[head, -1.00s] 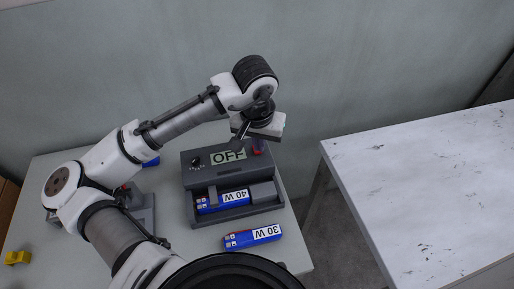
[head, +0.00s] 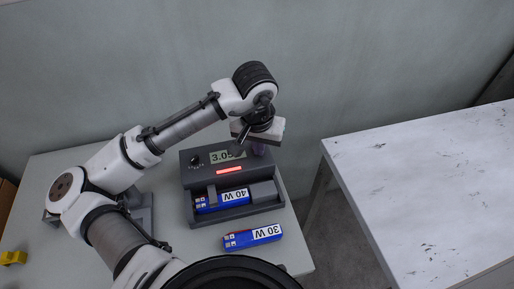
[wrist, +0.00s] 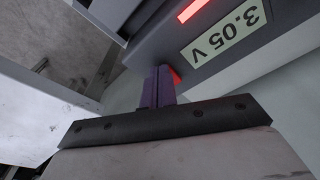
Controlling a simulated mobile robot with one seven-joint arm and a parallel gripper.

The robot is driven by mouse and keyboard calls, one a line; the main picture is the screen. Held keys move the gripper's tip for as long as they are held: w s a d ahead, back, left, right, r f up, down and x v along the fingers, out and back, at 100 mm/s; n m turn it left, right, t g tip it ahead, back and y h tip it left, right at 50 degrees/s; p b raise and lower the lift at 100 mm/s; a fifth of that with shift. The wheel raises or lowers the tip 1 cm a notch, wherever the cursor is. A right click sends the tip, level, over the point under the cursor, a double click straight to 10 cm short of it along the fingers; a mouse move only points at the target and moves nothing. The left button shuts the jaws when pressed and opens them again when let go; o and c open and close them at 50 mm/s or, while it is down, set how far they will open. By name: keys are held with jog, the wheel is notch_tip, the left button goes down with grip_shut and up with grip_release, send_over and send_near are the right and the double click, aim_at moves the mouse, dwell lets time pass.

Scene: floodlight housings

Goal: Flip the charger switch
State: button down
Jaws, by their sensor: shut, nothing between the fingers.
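The grey charger (head: 231,211) stands on the table with a blue 40 W battery (head: 222,201) lying in its bay. Its display (head: 221,156) reads about 3.05 V, and a red light bar (head: 229,170) glows below it. The display (wrist: 224,33) reads 3.05 V in the wrist view. My gripper (head: 259,149) is shut and empty, with its purple fingers at the charger's back right corner. In the wrist view the fingertips (wrist: 160,72) are beside a red part, likely the switch (wrist: 175,75), which they partly hide; I cannot tell if they touch.
A blue 30 W battery (head: 252,237) lies on the table (head: 291,254) in front of the charger. A yellow object (head: 14,257) is at the left. A pale marbled table (head: 430,190) stands apart at the right, mostly clear.

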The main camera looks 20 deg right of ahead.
jog(key=shift+r, duration=0.15)
notch_tip(320, 180, up, 7)
jog(key=p, duration=0.6)
jog(key=shift+p, duration=0.3)
